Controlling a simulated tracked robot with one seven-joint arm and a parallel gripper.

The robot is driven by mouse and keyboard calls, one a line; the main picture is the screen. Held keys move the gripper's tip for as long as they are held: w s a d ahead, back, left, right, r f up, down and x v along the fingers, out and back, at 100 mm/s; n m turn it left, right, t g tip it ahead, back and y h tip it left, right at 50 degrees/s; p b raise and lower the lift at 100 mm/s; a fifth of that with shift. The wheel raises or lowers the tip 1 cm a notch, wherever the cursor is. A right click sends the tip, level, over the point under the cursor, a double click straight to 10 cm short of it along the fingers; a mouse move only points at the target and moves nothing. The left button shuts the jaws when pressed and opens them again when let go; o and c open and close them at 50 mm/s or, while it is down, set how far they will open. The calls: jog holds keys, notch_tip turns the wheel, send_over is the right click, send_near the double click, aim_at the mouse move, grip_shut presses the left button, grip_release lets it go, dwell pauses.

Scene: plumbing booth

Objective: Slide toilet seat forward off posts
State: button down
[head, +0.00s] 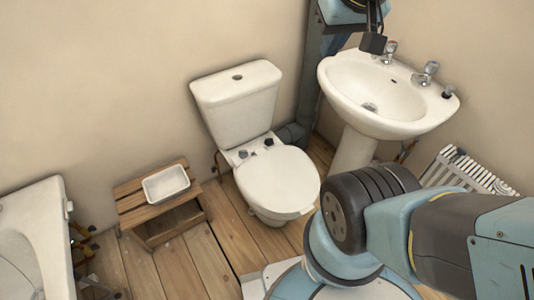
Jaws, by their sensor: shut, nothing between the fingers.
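The white toilet seat (278,180) lies flat and closed on the toilet bowl (278,219) in the middle of the head view. Two small dark posts (243,155) and (268,142) stand on the ledge between the seat and the cistern (238,103). The seat's back edge lies just in front of them; I cannot tell whether it still touches them. My gripper (372,43) shows in part at the top edge, dark and shut with nothing in it. It is by the back of the sink, up and right of the toilet, apart from the seat.
The sink (385,95) with two taps stands right of the toilet. A slatted wooden stool (131,197) with a white tray (166,184) stands left, and a bathtub (40,225) is far left. A white radiator (465,170) is at right. Bare floorboards lie left of the bowl.

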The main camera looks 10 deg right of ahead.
aim_at(270, 170)
jog(key=w+d+f+n+g, duration=0.1)
jog(key=w+d+f, duration=0.2)
jog(key=w+f, duration=1.1)
jog(key=w+d+f+n+g, duration=0.1)
jog(key=w+f, duration=0.3)
jog(key=f, duration=0.5)
jog(key=w+d+f, duration=0.2)
jog(key=w+f, duration=0.1)
jog(key=f, duration=0.5)
jog(key=s+f+n+g, duration=0.1)
jog(key=s+f, duration=0.4)
jog(key=f, duration=1)
jog(key=s+f, duration=0.4)
jog(key=f, duration=1.1)
jog(key=shift+n+g+y, duration=0.3)
jog(key=s+f, duration=0.2)
jog(key=s+a+f, duration=0.1)
jog(key=s+f, duration=0.5)
jog(key=shift+a, duration=0.2)
jog(key=w+a, duration=0.2)
jog(key=w, duration=0.6)
jog(key=w+a, duration=0.3)
jog(key=w, duration=0.4)
jog(key=w+a, duration=0.2)
jog(key=w, duration=0.6)
jog(key=shift+w+a, duration=0.35)
jog(key=shift+s+f, duration=0.2)
jog(key=shift+f, duration=0.5)
